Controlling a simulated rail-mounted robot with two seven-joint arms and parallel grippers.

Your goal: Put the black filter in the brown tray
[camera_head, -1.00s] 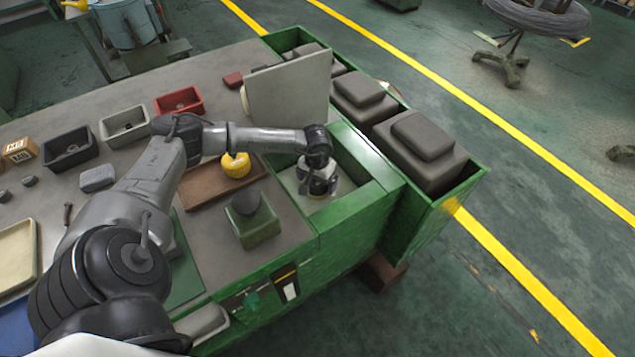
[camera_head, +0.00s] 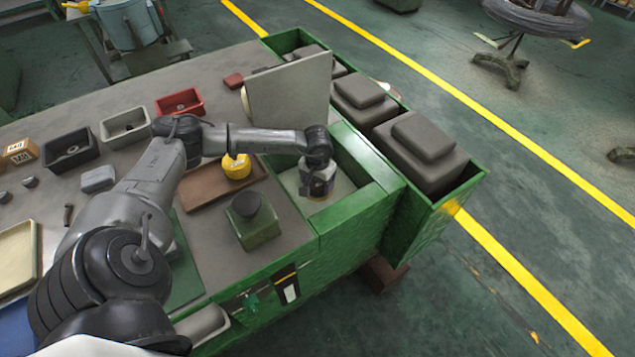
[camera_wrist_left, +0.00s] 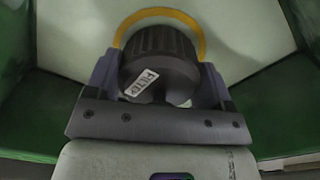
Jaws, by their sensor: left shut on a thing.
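The black filter (camera_wrist_left: 158,62) is a ribbed round body with a white label, seen in the left wrist view between the fingers of my left gripper (camera_wrist_left: 160,85). The gripper is shut on it. In the head view my left gripper (camera_head: 318,190) points down into the green-walled compartment at the bench's right end, and the filter is hard to make out there. The brown tray (camera_head: 200,190) lies on the bench left of the gripper. A yellow round canister (camera_head: 236,166) stands in it. My right gripper is not in view.
Green compartment walls (camera_head: 372,200) surround the gripper. An upright grey panel (camera_head: 290,92) stands behind it. A yellow ring (camera_wrist_left: 201,38) shows behind the filter. The tray's left part is bare.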

